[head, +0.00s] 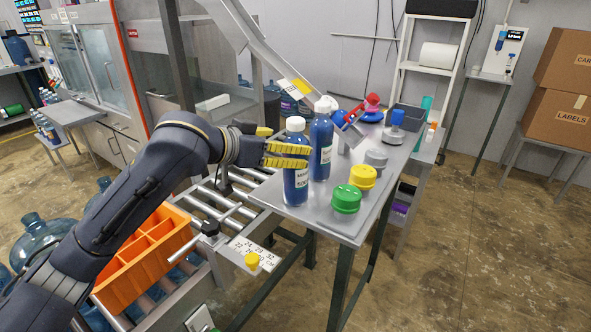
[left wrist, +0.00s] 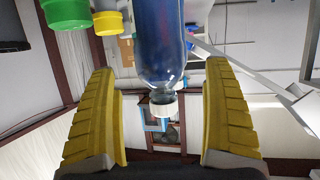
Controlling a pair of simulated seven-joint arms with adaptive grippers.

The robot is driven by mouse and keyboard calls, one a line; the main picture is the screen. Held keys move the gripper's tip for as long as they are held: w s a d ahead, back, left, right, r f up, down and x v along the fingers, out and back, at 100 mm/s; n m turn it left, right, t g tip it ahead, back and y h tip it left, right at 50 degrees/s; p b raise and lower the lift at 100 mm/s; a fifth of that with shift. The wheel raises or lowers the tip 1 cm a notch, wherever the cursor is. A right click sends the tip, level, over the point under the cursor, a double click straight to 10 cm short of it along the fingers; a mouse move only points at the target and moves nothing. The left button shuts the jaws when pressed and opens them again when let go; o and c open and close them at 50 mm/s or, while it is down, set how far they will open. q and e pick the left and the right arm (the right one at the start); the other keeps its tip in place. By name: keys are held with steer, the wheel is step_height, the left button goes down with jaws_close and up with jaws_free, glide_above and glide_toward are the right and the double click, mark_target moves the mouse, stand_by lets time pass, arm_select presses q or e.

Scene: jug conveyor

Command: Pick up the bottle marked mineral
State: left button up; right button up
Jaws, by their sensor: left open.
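Two blue bottles with white caps stand upright on a metal table. The nearer bottle (head: 296,186) has a white label whose print is too small to read with certainty; the other bottle (head: 321,140) stands just behind it to the right. My left gripper (head: 287,146) is open at the nearer bottle's upper part, with yellow fingers crossing in front of it below the cap. In the left wrist view, a blue bottle (left wrist: 160,45) appears upside down between the spread fingers (left wrist: 162,85), with gaps on both sides. My right gripper is not in view.
A green cap (head: 346,199), a yellow cap (head: 362,177) and a grey cap (head: 376,157) sit right of the bottles on the table (head: 325,222). An orange crate (head: 150,262) sits on the roller conveyor.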

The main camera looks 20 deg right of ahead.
arm_select(q)
steer(key=x, duration=0.4)
steer(key=shift+w+d+f, duration=0.15)
steer(key=shift+d+f, duration=0.05)
steer(key=shift+f, duration=0.15)
steer(key=shift+c, duration=0.4)
steer(key=c, duration=1.5)
steer(key=shift+r, duration=0.1)
steer(key=shift+c, duration=0.4)
steer(key=shift+r, duration=0.1)
